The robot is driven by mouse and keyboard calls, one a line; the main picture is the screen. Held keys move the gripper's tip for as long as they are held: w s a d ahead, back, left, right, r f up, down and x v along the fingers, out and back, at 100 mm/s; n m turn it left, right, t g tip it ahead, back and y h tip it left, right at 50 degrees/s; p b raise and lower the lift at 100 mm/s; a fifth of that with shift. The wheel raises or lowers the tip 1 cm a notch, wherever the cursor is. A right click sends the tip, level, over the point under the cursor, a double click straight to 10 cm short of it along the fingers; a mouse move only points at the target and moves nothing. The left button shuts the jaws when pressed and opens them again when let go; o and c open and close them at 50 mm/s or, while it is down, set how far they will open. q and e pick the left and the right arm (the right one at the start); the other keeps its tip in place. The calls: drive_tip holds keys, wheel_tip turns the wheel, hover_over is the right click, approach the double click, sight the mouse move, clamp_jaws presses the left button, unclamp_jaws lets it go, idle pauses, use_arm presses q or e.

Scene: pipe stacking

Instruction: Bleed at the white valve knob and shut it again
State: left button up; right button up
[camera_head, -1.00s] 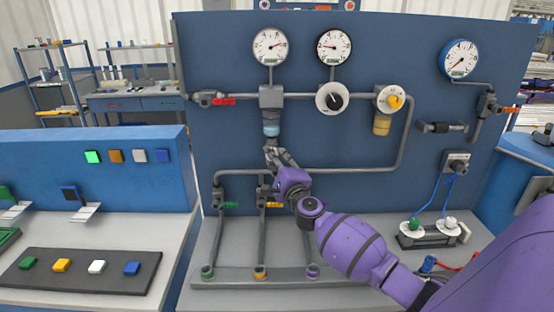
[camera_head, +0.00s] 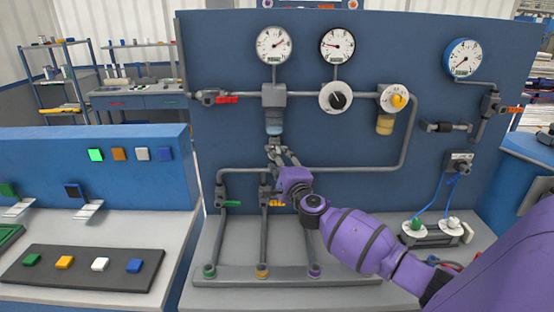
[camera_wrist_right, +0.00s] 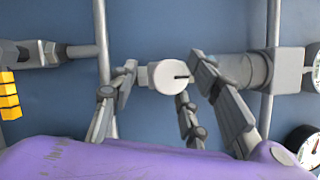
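My right gripper (camera_head: 278,152) is just below that bowl, pointing up. In the right wrist view its fingers (camera_wrist_right: 165,70) are spread to either side of the knob, with a third finger lower between them. The fingertips are very near the knob; I cannot tell if they touch it. My left gripper is not in view.
Two gauges (camera_head: 274,45) (camera_head: 337,44) sit above on the panel (camera_head: 230,140). A black-and-white dial (camera_head: 337,98) and a yellow-knobbed regulator (camera_head: 394,98) are to the right. A horizontal pipe (camera_head: 345,169) and upright pipes with green and yellow handles run close around my gripper.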

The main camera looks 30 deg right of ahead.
drive_tip(key=shift+r, duration=0.2)
drive_tip(key=s+a+f, duration=0.1)
drive_tip(key=s+a, duration=0.1)
drive_tip(key=s, duration=0.9)
drive_tip(key=shift+s, duration=0.4)
drive_tip(key=shift+f, duration=0.1)
